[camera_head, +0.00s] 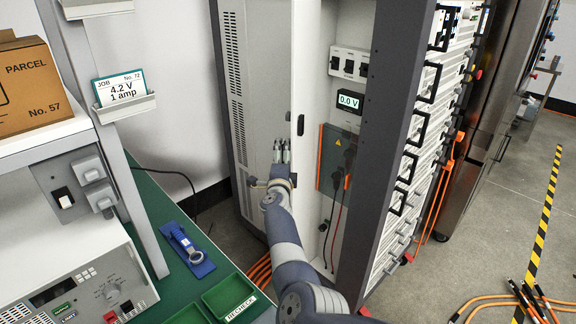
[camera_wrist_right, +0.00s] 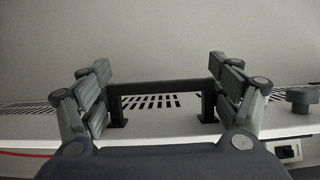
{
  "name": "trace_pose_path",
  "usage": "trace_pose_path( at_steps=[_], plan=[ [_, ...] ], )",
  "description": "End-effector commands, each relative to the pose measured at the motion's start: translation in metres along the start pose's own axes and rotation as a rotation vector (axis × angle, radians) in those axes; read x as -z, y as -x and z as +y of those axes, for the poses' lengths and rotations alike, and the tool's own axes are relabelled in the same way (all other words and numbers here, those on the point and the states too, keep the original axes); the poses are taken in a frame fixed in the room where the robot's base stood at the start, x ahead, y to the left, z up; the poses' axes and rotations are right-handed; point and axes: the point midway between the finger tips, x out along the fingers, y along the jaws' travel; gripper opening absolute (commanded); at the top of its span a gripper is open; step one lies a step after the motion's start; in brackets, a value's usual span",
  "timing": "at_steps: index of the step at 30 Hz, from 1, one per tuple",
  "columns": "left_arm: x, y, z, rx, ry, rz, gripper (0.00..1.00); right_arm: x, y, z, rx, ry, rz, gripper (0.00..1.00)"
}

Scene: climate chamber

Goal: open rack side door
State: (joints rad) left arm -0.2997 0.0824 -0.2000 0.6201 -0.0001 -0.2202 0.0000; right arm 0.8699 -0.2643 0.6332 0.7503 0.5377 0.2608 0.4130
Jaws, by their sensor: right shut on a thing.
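The rack side door (camera_head: 262,70) is a light grey panel with vent slots. It stands ajar, with the rack's inside showing to the right of its edge. My right gripper (camera_head: 281,152) is at the door's face in the head view, with the arm reaching up from below. In the right wrist view my right gripper (camera_wrist_right: 160,88) has its fingers at both ends of the black door handle (camera_wrist_right: 160,87) and is shut on it. In the head view the gripper hides the handle. My left gripper is not in view.
The open rack (camera_head: 392,120) shows a switch panel (camera_head: 349,63) and a 0.0 V display (camera_head: 349,102) inside. Orange cables (camera_head: 260,270) lie on the floor below the door.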

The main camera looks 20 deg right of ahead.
Motion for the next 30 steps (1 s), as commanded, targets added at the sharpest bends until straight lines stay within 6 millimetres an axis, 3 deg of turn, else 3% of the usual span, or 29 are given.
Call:
trace_pose_path(
  at_steps=[6,27,28,30],
  plan=[
    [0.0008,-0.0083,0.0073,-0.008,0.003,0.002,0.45,-0.0106,-0.0045,0.0026,-0.004,0.0,0.033,0.4],
    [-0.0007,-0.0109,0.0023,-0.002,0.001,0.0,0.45,-0.0111,-0.008,0.0018,-0.003,0.0,0.064,0.4],
    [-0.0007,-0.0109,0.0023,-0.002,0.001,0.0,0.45,-0.011,-0.008,0.0018,-0.003,0.0,0.064,0.9],
    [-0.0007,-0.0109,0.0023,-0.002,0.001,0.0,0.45,-0.0108,-0.0081,0.0018,-0.003,0.0,0.065,1.0]
  ],
)
